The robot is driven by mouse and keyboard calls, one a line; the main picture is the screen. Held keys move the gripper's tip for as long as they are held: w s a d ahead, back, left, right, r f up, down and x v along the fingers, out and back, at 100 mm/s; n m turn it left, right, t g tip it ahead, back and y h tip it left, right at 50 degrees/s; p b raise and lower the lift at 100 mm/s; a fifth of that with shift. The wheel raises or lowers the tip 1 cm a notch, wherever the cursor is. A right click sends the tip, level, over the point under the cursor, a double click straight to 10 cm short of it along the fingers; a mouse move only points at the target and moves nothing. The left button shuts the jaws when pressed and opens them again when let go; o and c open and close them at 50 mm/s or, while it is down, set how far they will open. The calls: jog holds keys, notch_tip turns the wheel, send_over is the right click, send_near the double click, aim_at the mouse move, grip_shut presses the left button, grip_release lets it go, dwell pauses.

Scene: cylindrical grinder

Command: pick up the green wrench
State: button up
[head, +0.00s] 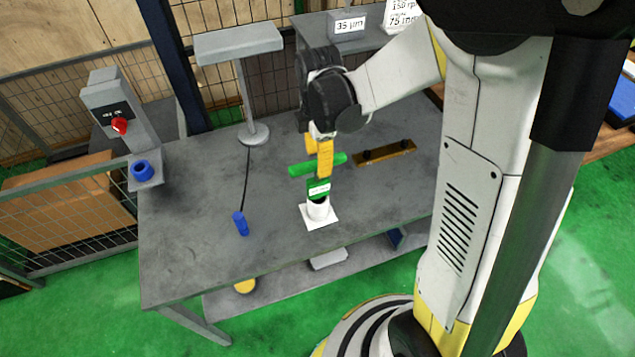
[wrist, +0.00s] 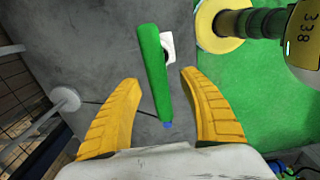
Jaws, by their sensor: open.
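The green wrench (head: 302,168) shows in the head view as a green bar above the grey table. A green labelled piece (head: 318,188) sits below it at a white cup-like holder (head: 319,209) on a square white base. I cannot tell how bar and piece join. In the wrist view the wrench (wrist: 154,70) runs lengthwise between my yellow fingers, with gaps on both sides. My gripper (head: 318,163) is open around the bar, pointing down; it also shows in the wrist view (wrist: 160,79). The holder is partly hidden behind the bar there.
A blue-handled tool (head: 240,223) lies left on the table (head: 190,250). A brown bar (head: 385,152) with dark knobs lies to the right. A grey lamp-like stand (head: 254,133) rises behind. A blue ring (head: 142,170) is by the red-knobbed control post (head: 105,105).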

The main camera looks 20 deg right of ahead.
aim_at(317, 189)
jog(key=f, duration=0.3)
jog(key=shift+w+f, duration=0.15)
jog(key=shift+w, duration=0.05)
grip_shut()
